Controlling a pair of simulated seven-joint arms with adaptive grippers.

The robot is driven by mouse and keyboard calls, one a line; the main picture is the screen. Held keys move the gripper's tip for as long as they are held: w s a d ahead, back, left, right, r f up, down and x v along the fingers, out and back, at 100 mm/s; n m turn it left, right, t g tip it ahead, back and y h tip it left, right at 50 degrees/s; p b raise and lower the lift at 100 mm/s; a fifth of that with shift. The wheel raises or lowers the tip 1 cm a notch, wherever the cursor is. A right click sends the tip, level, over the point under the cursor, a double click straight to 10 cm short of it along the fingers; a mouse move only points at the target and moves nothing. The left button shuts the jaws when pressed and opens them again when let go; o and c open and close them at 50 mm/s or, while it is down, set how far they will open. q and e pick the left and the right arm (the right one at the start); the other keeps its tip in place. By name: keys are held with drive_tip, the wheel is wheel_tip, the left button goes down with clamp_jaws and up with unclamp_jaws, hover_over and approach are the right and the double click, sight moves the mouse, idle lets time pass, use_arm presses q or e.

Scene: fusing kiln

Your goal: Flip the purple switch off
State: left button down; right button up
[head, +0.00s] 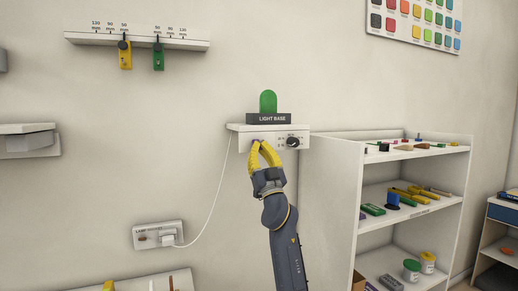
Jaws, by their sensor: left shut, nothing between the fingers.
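A white wall box (236,128) carries a sign reading LIGHT BASE (272,118) and a green domed lamp (268,101). A black round knob (292,142) is at the right of the box's front face. My left gripper (259,144), with yellow fingers, is shut and empty, its tips at the left half of that front face. The fingers cover part of the face; I cannot make out a purple switch clearly there, nor tell whether the tips touch. My right gripper is not in view.
A white cord (214,204) runs from the box to a plug in a wall outlet plate (145,237) at lower left. A white shelf unit (331,190) with tools and jars stands close on the right. A rack (187,41) with hanging tools is at upper left.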

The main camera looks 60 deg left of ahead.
use_arm(q)
drive_tip(key=c, duration=1.2)
unclamp_jaws()
drive_tip(key=shift+c, duration=0.2)
drive_tip(key=shift+t, duration=0.3)
drive_tip(key=v, duration=1.2)
drive_tip(key=shift+w+d+f, duration=0.1)
drive_tip(key=shift+f, duration=0.05)
